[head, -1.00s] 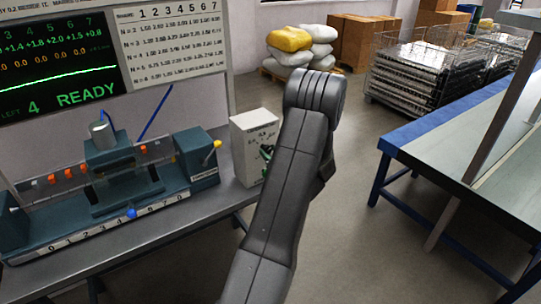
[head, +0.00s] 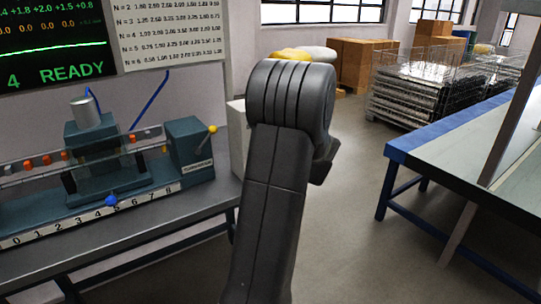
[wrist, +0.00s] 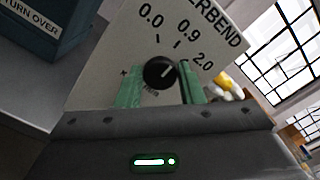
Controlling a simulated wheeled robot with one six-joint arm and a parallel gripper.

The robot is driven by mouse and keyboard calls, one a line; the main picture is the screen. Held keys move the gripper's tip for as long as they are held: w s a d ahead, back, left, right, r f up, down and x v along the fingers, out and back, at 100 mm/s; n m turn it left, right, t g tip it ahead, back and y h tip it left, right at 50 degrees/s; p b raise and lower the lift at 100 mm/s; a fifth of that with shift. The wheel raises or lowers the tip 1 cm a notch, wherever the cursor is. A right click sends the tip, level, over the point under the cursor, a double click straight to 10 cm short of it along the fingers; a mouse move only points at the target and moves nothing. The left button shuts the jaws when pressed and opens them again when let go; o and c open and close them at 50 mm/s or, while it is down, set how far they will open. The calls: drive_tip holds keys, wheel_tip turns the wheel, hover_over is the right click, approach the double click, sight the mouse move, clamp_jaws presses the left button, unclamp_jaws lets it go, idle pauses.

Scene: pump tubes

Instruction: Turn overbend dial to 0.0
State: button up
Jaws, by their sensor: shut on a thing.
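The overbend dial is a round black knob (wrist: 159,72) with a white pointer mark, on a tilted pale panel (wrist: 112,62) in the wrist view. The panel reads 0.0, 0.9 and 2.0 around the knob. The pointer leans up and right, away from the 0.0 mark; its exact reading is too small to tell. My gripper (wrist: 159,84) has its green fingers on either side of the knob, shut on it. In the head view the dial's pale box (head: 237,135) shows only as a strip; my arm hides the dial and my gripper.
A teal bench machine (head: 190,150) with a yellow-tipped lever stands left of the box on a grey table (head: 205,205). A READY screen (head: 55,45) hangs above. A blue-edged table (head: 425,135) is at right; open floor lies between.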

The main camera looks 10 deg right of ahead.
drive_tip(key=n+b, duration=0.3)
drive_tip(key=b, duration=0.2)
drive_tip(key=n+b, duration=0.3)
drive_tip(key=b, duration=0.2)
drive_tip(key=n+b, duration=0.3)
drive_tip(key=b, duration=0.2)
drive_tip(key=shift+f+b, duration=0.25)
drive_tip(key=shift+b, duration=0.1)
drive_tip(key=o, duration=0.9)
drive_tip(key=shift+o, duration=0.2)
drive_tip(key=shift+r, duration=0.1)
drive_tip(key=shift+s, duration=0.1)
drive_tip(key=p+v, duration=0.1)
drive_tip(key=v, duration=1.2)
drive_tip(key=shift+s, duration=0.35)
